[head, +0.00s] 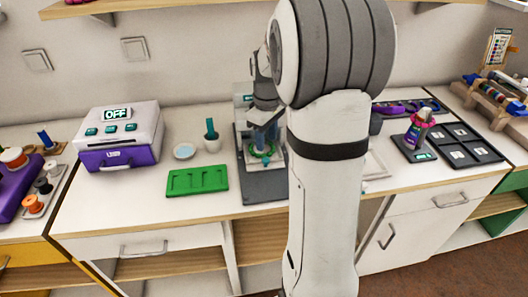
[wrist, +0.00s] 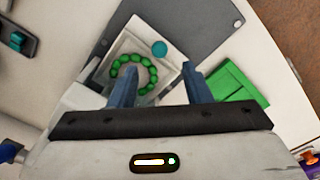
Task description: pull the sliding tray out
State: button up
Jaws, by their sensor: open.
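The sliding tray (wrist: 115,88) is a pale, square tray carrying a ring of green beads (wrist: 148,66), with a round teal knob (wrist: 160,48) at its edge. It sits on the dark grey base (wrist: 205,22) of a bench machine, which shows in the head view (head: 262,190). My gripper (wrist: 159,68) is open and empty above the tray. Its fingertips lie on either side of the knob's line in the wrist view; I cannot tell their height above it. In the head view my gripper (head: 266,135) is over the bead ring, and my arm hides the machine's right side.
A green board (head: 197,181) lies left of the base. A white and purple box marked OFF (head: 118,135) is farther left. The counter in front of the green board is clear.

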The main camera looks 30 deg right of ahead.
aim_at(266, 160)
notch_tip(266, 160, down, 7)
jog(key=shift+f+b, duration=0.2)
jog(key=shift+b, duration=0.1)
grip_shut()
dwell(0.5)
